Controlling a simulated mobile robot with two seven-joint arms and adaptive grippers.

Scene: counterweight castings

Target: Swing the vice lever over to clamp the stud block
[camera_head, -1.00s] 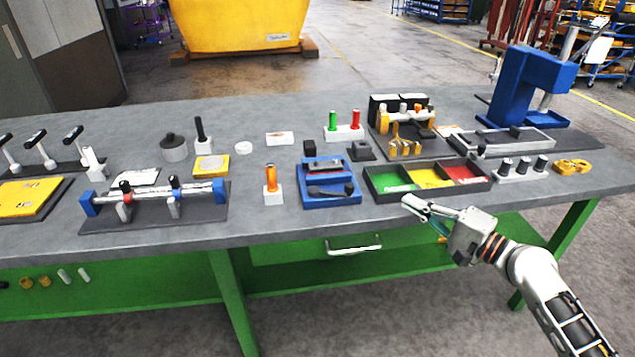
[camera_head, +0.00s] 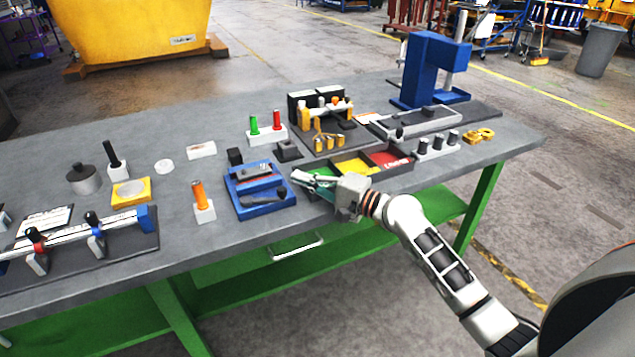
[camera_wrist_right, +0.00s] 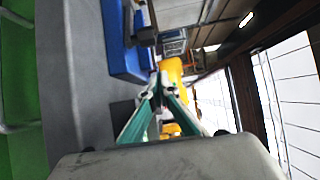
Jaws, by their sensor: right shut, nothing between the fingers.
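The blue vice (camera_head: 240,201) sits near the bench's front edge, with a dark lever (camera_head: 264,197) lying along its front. A grey and reddish bar lies across its top; I cannot tell whether this is the stud block. My right gripper (camera_head: 297,178) is shut and empty, just right of the vice and close to the lever's knob end. The vice also shows in the right wrist view (camera_wrist_right: 116,45), ahead and to the left of the fingers (camera_wrist_right: 161,84). I cannot tell whether the fingertips touch the lever. My left gripper is not in view.
A three-section tray (camera_head: 398,177) is partly hidden behind my right gripper. A black block (camera_head: 235,156) stands behind the vice, and an orange-handled piece (camera_head: 200,200) stands left of it. A red and green pin holder (camera_head: 268,134) is farther back. Bare bench lies in front of the vice.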

